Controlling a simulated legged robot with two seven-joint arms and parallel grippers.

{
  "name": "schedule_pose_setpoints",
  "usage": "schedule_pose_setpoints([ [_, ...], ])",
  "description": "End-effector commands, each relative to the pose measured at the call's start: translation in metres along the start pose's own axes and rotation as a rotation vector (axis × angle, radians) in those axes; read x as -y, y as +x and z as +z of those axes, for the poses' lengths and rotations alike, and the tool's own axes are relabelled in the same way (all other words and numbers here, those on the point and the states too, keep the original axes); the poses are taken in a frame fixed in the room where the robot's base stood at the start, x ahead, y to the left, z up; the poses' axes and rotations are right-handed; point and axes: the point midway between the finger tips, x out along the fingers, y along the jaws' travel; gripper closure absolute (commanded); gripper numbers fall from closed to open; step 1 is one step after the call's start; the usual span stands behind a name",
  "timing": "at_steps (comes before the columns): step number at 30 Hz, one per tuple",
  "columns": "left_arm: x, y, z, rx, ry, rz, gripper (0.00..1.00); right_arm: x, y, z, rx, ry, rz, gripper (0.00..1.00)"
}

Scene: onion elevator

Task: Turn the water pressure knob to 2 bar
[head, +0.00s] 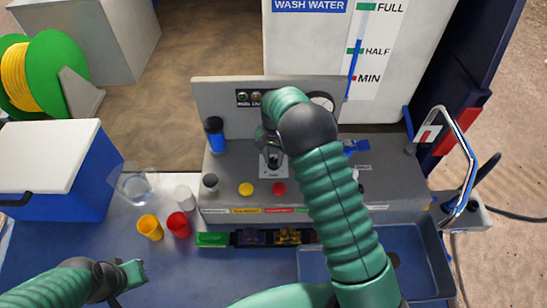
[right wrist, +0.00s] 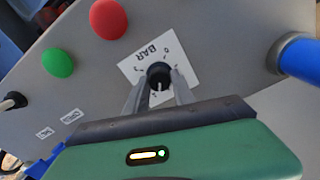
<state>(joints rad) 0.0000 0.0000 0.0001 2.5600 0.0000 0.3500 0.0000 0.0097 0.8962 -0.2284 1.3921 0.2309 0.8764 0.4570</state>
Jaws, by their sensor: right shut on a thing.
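The water pressure knob (right wrist: 158,74) is a small black knob with a white pointer line. It sits on a white label (right wrist: 140,62) printed BAR, with digits around it too small to read surely. My right gripper (right wrist: 158,85) is shut on the knob, one finger on each side. In the right wrist view the pointer line points toward the bottom of the picture. In the head view my right gripper (head: 270,152) hides most of the knob; part of its white label (head: 275,172) shows. My left gripper (head: 130,278) is low at the left, away from the panel; its jaw state is unclear.
The grey control panel (head: 225,180) carries a blue-handled lever (head: 215,138), a yellow button (head: 246,189) and a red button (head: 279,188). A green button (right wrist: 58,62) shows in the right wrist view. Cups (head: 150,227) stand front left; a metal tap (head: 465,150) is at the right.

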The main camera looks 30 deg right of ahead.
Motion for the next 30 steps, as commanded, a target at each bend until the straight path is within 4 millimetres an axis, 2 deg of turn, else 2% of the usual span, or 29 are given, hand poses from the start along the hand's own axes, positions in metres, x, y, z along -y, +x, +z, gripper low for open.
schedule_pose_setpoints([
  [12,0.0000,-0.0019,-0.0005,0.000,0.000,0.000,1.00,0.0010,0.0015,0.0022,0.006,0.189,0.001,1.00],
  [28,0.0000,-0.0019,-0.0005,0.000,0.000,0.000,1.00,0.0014,0.0023,0.0030,0.008,0.213,0.002,1.00],
  [29,0.0000,-0.0019,-0.0005,0.000,0.000,0.000,1.00,0.0014,0.0024,0.0030,0.009,0.213,0.002,0.69],
  [30,0.0000,-0.0019,-0.0005,0.000,0.000,0.000,1.00,0.0013,0.0024,0.0031,0.009,0.213,0.002,0.64],
])
